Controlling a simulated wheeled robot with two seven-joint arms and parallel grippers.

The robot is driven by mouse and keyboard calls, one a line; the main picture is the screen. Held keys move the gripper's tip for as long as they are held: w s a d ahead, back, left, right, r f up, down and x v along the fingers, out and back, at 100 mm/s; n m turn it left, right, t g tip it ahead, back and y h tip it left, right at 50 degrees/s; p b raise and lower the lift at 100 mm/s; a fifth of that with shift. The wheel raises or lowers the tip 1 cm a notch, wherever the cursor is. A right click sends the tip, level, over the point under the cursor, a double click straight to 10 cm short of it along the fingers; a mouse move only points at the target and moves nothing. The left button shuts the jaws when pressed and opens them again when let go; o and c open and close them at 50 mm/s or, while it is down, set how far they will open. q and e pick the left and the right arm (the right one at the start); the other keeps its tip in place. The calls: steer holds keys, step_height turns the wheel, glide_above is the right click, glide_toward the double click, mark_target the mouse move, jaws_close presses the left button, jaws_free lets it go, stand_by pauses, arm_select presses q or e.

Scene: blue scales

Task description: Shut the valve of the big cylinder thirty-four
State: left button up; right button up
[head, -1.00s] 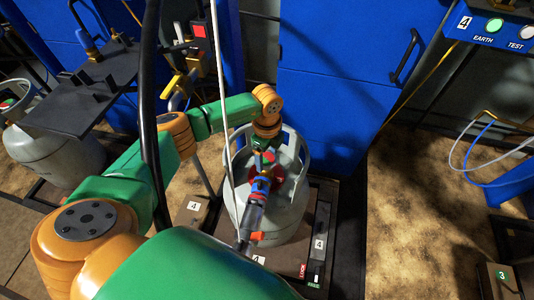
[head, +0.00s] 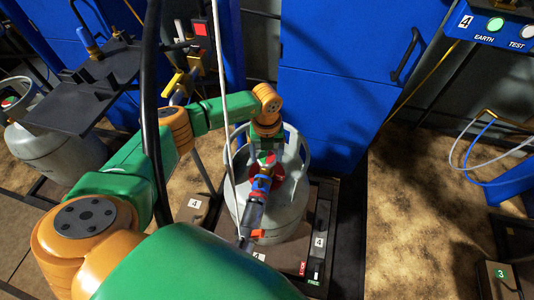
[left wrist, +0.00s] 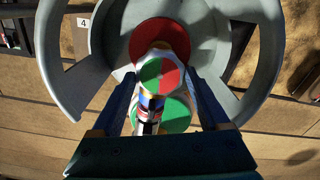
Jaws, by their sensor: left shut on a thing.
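The big grey cylinder (head: 290,205) stands upright on a low platform, with a grey collar around its top. My left gripper (head: 266,156) points down inside the collar. In the left wrist view its two blue fingers (left wrist: 160,78) stand on either side of the valve knob (left wrist: 162,72), whose top has red, green and white sectors, and are shut on it. A second red, green and white disc (left wrist: 177,113) sits close by, nearer the palm. A red disc (left wrist: 158,40) lies beyond the knob. A hose coupling with red and blue rings (head: 261,186) runs from the valve. My right gripper is not in view.
Another grey cylinder (head: 58,145) stands at the left beside a dark shelf (head: 85,90). A blue cabinet (head: 335,85) is behind the big cylinder. A pale hose (head: 222,90) hangs in front of my arm. A panel marked 4 (head: 490,25) is at upper right.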

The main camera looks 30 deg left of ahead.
arm_select(q)
steer(key=m, duration=0.5)
steer(key=shift+m+b, duration=0.3)
steer(key=shift+b, duration=0.1)
steer(key=m, duration=0.3)
steer(key=shift+a+m+b, duration=0.1)
steer(key=shift+m+b, duration=0.2)
steer(key=shift+b, duration=0.1)
steer(key=m+b, duration=0.1)
steer(key=m, duration=0.2)
steer(key=shift+f+m, duration=0.1)
steer(key=shift+m, duration=0.2)
steer(key=m+b, duration=0.1)
steer(key=m, duration=0.2)
steer(key=shift+a, duration=0.1)
steer(key=shift+m, duration=1.3)
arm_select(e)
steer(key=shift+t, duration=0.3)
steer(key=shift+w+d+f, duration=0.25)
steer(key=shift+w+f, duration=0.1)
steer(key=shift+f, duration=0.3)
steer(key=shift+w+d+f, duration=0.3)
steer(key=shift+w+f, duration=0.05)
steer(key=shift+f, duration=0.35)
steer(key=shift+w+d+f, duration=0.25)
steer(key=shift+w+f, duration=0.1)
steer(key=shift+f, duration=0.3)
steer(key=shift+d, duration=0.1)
